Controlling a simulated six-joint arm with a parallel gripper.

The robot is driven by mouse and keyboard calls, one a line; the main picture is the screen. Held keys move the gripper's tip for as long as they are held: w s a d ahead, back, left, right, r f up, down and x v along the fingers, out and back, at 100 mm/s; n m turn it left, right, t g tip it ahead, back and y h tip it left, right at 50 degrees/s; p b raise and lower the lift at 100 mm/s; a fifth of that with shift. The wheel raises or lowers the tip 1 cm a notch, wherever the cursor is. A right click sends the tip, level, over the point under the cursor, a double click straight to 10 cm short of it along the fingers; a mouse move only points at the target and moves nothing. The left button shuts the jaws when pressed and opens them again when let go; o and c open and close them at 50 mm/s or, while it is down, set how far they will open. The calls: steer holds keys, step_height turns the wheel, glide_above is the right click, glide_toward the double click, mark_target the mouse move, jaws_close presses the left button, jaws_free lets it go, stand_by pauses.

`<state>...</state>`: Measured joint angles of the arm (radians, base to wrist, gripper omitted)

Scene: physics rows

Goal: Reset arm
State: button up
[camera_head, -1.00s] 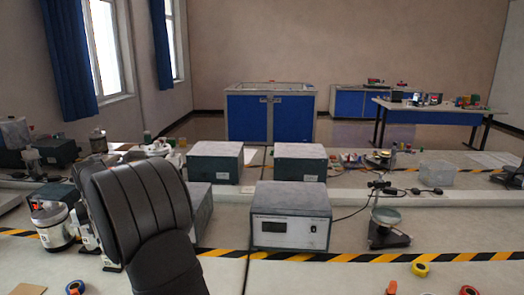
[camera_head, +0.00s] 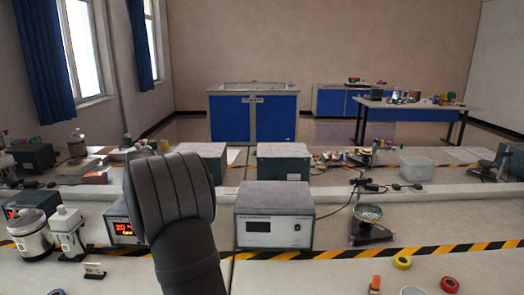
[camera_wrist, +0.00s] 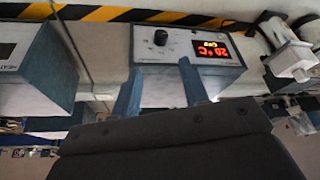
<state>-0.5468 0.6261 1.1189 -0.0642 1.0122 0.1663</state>
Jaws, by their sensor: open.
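My arm (camera_head: 180,215) stands dark and ribbed in the left-centre foreground of the head view and hides my gripper there. In the wrist view, my gripper (camera_wrist: 161,88) shows two blue-grey fingers spread apart, with nothing between them. Beyond the fingers is a grey instrument box with a red lit display (camera_wrist: 222,46); the view is upside down. I cannot tell the distance between the fingers and this box.
A grey instrument box (camera_head: 273,216) stands right of my arm, beside a small stand with a round dish (camera_head: 368,214). White containers (camera_head: 67,231) stand at left. Striped tape (camera_head: 440,251) crosses the bench. Coloured tape rolls (camera_head: 402,262) lie at front right.

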steer(key=shift+m, duration=0.4)
steer(key=w+d, duration=0.1)
steer(key=d, duration=0.1)
steer(key=w+d, duration=0.1)
steer(key=d, duration=0.1)
steer(key=shift+w+d, duration=0.1)
steer(key=shift+w, duration=0.05)
